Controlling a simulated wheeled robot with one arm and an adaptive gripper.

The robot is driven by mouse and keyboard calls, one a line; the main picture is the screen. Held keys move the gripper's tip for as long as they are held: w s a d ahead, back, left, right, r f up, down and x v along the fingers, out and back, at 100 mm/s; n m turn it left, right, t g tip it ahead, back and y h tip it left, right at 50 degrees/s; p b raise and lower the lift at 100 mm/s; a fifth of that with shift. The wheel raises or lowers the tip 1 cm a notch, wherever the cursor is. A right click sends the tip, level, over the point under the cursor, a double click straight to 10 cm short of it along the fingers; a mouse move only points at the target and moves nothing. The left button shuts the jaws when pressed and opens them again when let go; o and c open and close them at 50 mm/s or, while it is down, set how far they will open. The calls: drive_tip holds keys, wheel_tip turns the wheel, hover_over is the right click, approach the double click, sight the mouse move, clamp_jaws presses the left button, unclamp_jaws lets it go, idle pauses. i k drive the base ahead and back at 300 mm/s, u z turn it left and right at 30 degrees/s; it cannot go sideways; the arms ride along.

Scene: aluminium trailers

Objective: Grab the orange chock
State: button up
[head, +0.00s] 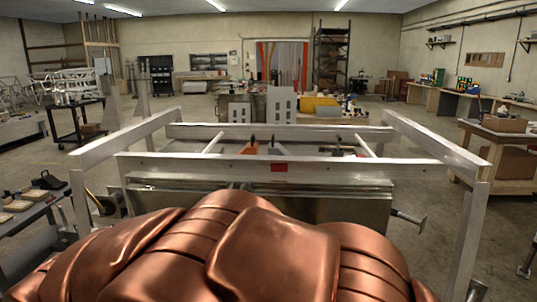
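A small orange piece (248,149) shows just behind the front top rail of the aluminium trailer frame (215,163), near the middle of the head view. It may be the orange chock; the rail hides its lower part, and its full shape cannot be told. Small dark upright parts stand beside it. My gripper is not in view, so its state and its distance from the orange piece do not show.
A bench with a yellow-orange box (318,104) and grey panels stands behind the frame. A dark cart (75,112) is at the left, and a wooden workbench (505,140) is at the right. Bare concrete floor lies between these.

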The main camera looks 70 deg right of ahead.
sight(252, 148)
drive_tip(key=z, duration=3.25)
drive_tip(key=i, duration=0.7)
drive_tip(key=u, duration=1)
